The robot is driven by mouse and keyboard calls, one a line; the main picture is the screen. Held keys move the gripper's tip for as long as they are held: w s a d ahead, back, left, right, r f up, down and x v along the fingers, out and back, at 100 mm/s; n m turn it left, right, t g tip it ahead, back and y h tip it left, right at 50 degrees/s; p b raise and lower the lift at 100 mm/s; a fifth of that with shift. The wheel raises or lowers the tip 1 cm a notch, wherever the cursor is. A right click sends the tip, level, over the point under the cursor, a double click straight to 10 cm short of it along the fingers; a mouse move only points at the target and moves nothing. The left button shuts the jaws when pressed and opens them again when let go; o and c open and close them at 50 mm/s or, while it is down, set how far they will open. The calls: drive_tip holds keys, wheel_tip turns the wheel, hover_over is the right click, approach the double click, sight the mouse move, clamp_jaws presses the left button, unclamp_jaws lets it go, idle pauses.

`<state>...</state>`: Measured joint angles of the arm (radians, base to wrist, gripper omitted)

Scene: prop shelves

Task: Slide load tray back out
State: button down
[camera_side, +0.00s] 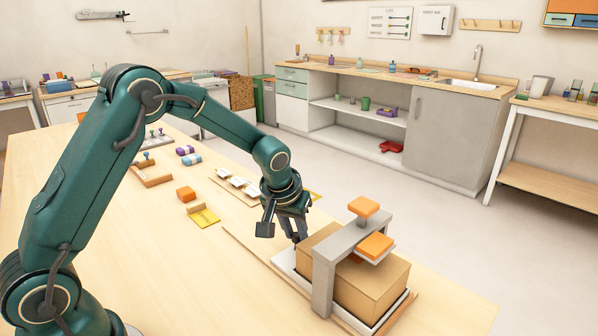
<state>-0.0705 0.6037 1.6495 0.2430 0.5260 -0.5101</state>
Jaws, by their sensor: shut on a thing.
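The load tray (285,263) is a shallow pale tray with a dark inner edge. It lies on a wooden base board (243,243), and a brown box (370,292) sits in it. A grey press frame (322,284) arches over the tray and box. An orange knob (363,206) tops the frame, and an orange pad (375,246) is above the box. My gripper (296,239) points down at the tray's far left end, its fingers closed there on the tray. The exact grip point is small and partly hidden by the fingers and box.
A wooden holder (152,175) and several small bottles stand farther back. The near middle of the table is clear.

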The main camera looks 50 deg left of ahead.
drive_tip(key=shift+a, duration=0.1)
drive_tip(key=a, duration=1.7)
drive_tip(key=shift+s+a, duration=0.1)
drive_tip(key=shift+a, duration=0.15)
drive_tip(key=c, duration=0.7)
unclamp_jaws()
drive_tip(key=v, duration=0.5)
